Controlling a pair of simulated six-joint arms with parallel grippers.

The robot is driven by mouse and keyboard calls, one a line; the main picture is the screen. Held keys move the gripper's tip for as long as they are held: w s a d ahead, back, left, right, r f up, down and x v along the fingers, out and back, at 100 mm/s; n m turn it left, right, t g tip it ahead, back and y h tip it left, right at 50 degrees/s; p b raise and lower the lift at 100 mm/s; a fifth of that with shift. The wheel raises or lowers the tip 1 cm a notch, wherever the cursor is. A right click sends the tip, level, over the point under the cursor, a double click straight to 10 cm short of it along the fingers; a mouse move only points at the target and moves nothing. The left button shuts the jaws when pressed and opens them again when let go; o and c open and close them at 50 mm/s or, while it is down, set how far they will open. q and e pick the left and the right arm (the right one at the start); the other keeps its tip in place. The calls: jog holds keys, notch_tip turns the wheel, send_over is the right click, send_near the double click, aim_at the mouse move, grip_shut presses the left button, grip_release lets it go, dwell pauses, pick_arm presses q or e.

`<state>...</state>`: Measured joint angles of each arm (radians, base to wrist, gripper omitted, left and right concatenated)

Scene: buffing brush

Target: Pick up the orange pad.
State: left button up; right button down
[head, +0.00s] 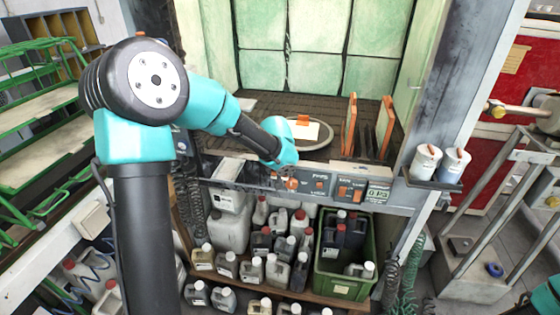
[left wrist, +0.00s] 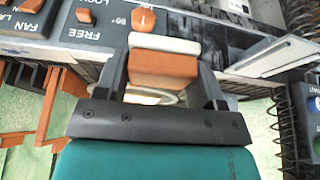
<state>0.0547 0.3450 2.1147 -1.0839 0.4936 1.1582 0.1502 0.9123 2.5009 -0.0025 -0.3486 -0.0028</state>
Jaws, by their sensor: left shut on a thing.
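The orange pad (left wrist: 165,68) is a small block with a white strip along one edge. In the left wrist view it sits between the two dark fingers of my left gripper (left wrist: 163,80), which is shut on it. In the head view my left arm reaches over the bench, with its teal wrist above the front edge of the work area.
The control panel (head: 319,186) with orange switches runs along the bench front, close to the gripper. A ring (head: 326,141) lies on the bench, with a pale card (head: 306,132) inside it.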

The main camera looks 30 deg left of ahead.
pick_arm(q)
jog(key=shift+s+d, duration=0.35)
jog(key=shift+s, duration=0.2)
jog(key=o, duration=0.4)
jog(key=c, duration=0.3)
jog(key=shift+w, duration=0.1)
jog(key=shift+c, duration=0.2)
